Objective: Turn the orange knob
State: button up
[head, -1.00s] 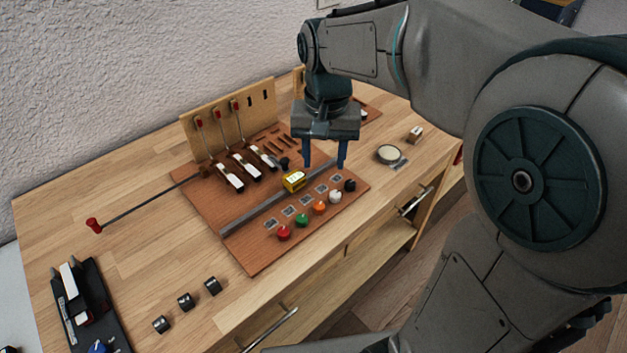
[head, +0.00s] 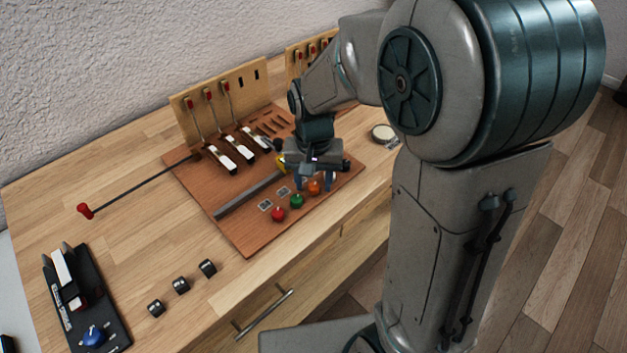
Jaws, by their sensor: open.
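The orange knob (head: 314,187) stands in a row of coloured knobs along the front edge of the brown board (head: 236,232). My gripper (head: 314,182) points down at this knob, with its two blue fingers apart on either side of it in the picture. I cannot tell whether the fingers touch the knob or how far above the board they are. The green knob (head: 296,201) and the red knob (head: 278,214) are to the left of it. The white knob seen earlier is hidden behind my gripper. The yellow block (head: 281,163) is mostly hidden behind it.
A grey rail (head: 240,199) crosses the board behind the knobs. Upright levers and black-and-white keys (head: 222,158) stand at the back. A round dish (head: 383,132) is to the right. Several black blocks (head: 181,285) stand at the front left.

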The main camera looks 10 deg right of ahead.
jog(key=shift+f, duration=0.2)
grip_shut()
jog(key=shift+m, duration=0.3)
jog(key=m+p, duration=0.1)
jog(key=m, duration=0.2)
jog(key=shift+r+m, duration=0.1)
jog(key=shift+m, duration=0.2)
jog(key=shift+m+p, duration=0.3)
jog(key=shift+m, duration=1.6)
jog(key=shift+w, duration=0.1)
